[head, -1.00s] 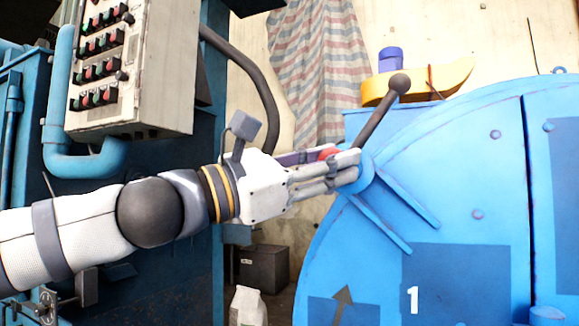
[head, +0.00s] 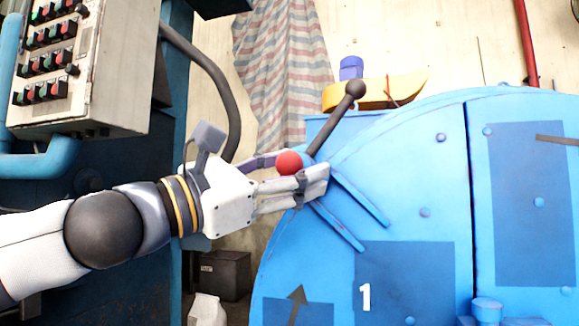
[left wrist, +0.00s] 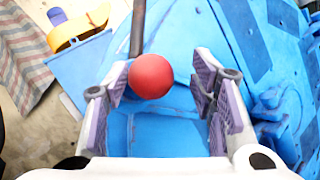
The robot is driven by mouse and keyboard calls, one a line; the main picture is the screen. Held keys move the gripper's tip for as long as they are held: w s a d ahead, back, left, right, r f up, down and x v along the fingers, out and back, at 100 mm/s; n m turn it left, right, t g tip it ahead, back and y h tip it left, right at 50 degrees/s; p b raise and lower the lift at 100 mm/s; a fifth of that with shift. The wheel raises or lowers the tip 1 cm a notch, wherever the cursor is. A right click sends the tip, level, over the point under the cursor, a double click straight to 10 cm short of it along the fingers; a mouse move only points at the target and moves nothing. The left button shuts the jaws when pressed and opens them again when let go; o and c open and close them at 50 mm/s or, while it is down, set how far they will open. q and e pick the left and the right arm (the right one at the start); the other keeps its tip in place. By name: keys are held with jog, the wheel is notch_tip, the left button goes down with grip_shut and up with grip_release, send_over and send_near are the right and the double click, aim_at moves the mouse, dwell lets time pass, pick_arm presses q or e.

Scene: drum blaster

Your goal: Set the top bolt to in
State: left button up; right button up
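The red ball knob (head: 289,162) shows at the upper left edge of the blue drum machine (head: 440,190); I take it to be the top bolt's handle. In the left wrist view the knob (left wrist: 150,76) lies between the spread fingers, close to the left-hand one; contact cannot be told. My left gripper (head: 306,166) is open around it, and its open fingers also show in the left wrist view (left wrist: 162,78). The bolt's shaft is hidden, so its position cannot be read. My right gripper is not in view.
A dark lever with a ball end (head: 338,112) rises just beyond the gripper. Raised blue bars (head: 360,200) lie on the drum's face. A control panel (head: 80,65) hangs at left, with a dark curved pipe (head: 218,85) beside it.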

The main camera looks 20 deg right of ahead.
pick_arm(q)
jog(key=shift+a+r, duration=0.1)
jog(key=shift+a, duration=0.25)
jog(key=v, duration=1.1)
jog(key=shift+a+f, duration=0.15)
jog(key=shift+f, duration=0.15)
jog(key=shift+s+r, duration=0.1)
